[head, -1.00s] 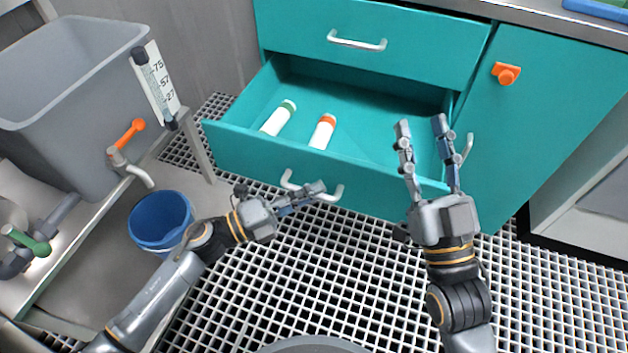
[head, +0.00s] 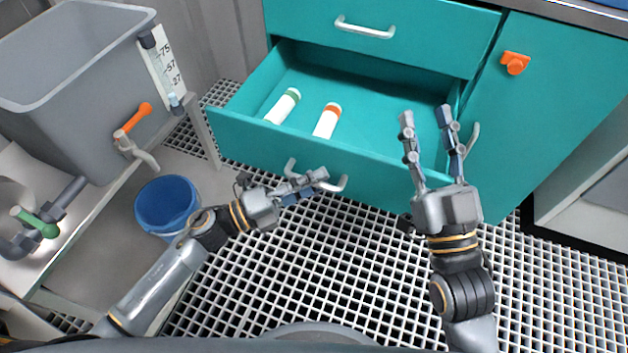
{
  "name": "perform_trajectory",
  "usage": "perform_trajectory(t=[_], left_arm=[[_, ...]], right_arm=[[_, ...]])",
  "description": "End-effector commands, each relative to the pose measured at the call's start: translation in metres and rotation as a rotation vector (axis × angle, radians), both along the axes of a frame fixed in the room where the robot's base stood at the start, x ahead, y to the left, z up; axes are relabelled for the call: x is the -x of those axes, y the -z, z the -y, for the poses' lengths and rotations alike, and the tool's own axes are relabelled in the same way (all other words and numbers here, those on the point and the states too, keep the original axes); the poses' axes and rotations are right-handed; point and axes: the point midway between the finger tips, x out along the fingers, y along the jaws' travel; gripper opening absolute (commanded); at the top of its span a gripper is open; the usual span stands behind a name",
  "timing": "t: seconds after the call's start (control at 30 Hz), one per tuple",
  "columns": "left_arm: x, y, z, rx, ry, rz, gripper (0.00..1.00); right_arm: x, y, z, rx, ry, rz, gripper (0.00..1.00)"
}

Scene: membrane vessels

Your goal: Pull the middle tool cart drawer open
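The middle drawer (head: 270,142) of the teal tool cart stands well open in the head view. A white bottle with a green cap (head: 282,106) and one with an orange cap (head: 327,121) lie inside it. My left gripper (head: 308,182) is at the drawer's pale bar handle (head: 336,187), its fingers close together across the bar and seemingly shut on it. The fingers hide the middle of the handle. My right gripper (head: 425,115) is open and empty, its fingers apart in front of the drawer's right end in the picture.
A closed drawer (head: 420,45) is above, and a cupboard door with an orange latch (head: 515,63) is to the right. At left are a grey tank (head: 75,90), an orange-handled valve (head: 135,119) and a blue bucket (head: 166,205). The white floor grating (head: 360,260) is clear in front.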

Motion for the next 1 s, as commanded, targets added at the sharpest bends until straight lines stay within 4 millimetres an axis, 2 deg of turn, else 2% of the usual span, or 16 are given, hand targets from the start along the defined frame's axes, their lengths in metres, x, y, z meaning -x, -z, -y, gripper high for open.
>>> perform_trajectory(t=[0.17,0.4,0.6,0.77,1.0], left_arm=[[0.01,0.004,-0.02,-0.004,-0.002,-0.003,0.36],[0.033,0.012,-0.066,-0.004,-0.001,-0.005,0.36],[0.047,0.016,-0.094,-0.003,-0.001,-0.003,0.36],[0.052,0.017,-0.104,-0.002,0.0,-0.001,0.36],[0.053,0.017,-0.106,-0.002,0.0,-0.001,0.36]], right_arm=[[0.0,0.0,0.0,0.0,0.0,0.0,0.4],[0.0,0.0,0.0,0.0,0.0,0.001,0.4],[0.0,0.0,0.0,0.0,0.0,0.0,0.4],[0.0,0.0,0.0,0.0,0.0,0.001,0.4],[0.0,0.0,0.0,0.0,0.0,0.001,0.4]])
